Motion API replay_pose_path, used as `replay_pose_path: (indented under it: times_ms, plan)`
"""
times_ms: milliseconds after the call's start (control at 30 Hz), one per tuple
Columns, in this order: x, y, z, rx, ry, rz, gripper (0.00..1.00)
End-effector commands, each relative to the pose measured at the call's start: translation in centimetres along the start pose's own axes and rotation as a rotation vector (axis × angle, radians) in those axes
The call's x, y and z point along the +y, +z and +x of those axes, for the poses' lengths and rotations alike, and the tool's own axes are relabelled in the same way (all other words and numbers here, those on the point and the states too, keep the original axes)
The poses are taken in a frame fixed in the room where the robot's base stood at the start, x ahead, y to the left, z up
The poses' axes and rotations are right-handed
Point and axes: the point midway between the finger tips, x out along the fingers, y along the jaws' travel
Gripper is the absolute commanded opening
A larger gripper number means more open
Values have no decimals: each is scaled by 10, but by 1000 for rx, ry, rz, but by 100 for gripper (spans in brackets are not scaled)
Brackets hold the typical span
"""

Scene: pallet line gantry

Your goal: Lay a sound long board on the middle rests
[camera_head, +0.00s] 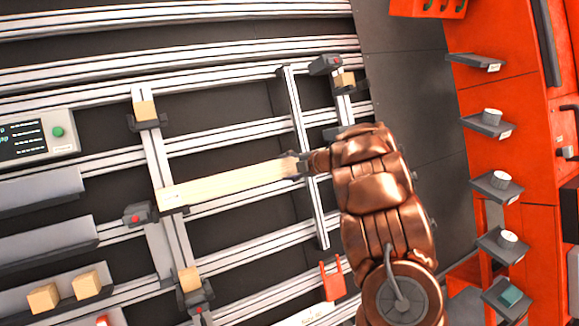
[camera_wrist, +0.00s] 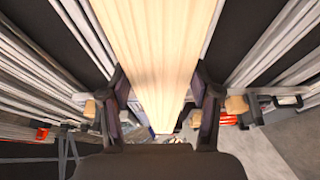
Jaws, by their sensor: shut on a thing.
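A long pale wooden board (camera_head: 225,184) lies across the picture in the head view, slanting up to the right. My gripper (camera_head: 298,166) is shut on its right end. In the wrist view the board (camera_wrist: 163,45) runs between the two dark fingers of my gripper (camera_wrist: 162,98), its near end showing between them. The board's left end is over the left cross rail (camera_head: 157,160), near a dark grey clamp with a red button (camera_head: 140,214). I cannot tell whether the board touches the rests beneath; my gripper hides the rest at the right end.
Short wood blocks sit in holders on the left rail, top (camera_head: 145,110) and bottom (camera_head: 189,280), and at upper right (camera_head: 344,79). A thin upright bar (camera_head: 303,160) crosses near my gripper. A control box (camera_head: 38,137) stands left; orange shelving (camera_head: 505,95) stands right.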

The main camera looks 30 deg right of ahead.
Motion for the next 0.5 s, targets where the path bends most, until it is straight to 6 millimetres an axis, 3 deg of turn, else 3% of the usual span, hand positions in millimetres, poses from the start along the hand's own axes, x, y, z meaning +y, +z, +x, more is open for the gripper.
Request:
replay_pose_path:
  times_ms: [500]
  plan:
    - [1,10,28,3,1,0,5]
